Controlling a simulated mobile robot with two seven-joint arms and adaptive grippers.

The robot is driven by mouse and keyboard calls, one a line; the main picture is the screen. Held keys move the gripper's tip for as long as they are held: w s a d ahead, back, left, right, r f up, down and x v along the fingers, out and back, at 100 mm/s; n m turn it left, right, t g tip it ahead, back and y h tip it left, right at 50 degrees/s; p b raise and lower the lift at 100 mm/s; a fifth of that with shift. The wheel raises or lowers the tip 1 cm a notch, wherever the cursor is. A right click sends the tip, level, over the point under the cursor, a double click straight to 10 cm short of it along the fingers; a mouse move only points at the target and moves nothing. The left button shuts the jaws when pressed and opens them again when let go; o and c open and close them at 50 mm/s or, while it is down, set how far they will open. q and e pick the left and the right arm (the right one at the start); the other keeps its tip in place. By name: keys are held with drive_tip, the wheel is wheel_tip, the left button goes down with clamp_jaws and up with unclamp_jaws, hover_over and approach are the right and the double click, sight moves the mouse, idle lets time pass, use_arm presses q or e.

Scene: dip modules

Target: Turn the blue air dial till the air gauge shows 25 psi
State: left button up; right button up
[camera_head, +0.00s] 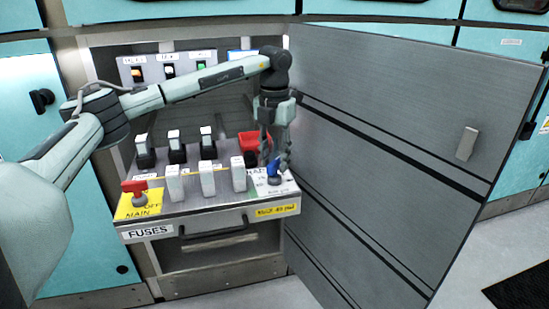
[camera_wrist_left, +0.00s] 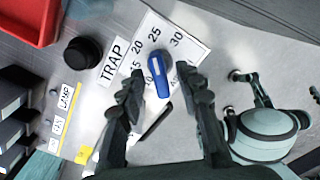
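The blue air dial (camera_head: 274,168) sits at the right end of the sloped fuse panel. In the left wrist view the dial (camera_wrist_left: 153,80) is on a white plate (camera_wrist_left: 187,42) marked with numbers including 20, 25 and 30. My left gripper (camera_head: 275,155) points down at the dial from above. Its two fingers are apart, with the dial between or just beyond the tips in the wrist view (camera_wrist_left: 160,76). I cannot tell whether they touch it. No needle reading of an air gauge can be made out. My right gripper is not in view.
A red bin-like part (camera_head: 250,142) and a row of white-topped levers (camera_head: 206,178) stand left of the dial. A red MAIN switch (camera_head: 134,190) is at the panel's left end. The open grey door (camera_head: 390,130) stands close on the right.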

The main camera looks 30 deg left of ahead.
sight(274, 161)
use_arm(q)
wheel_tip(274, 161, up, 12)
idle(0.5)
idle(0.4)
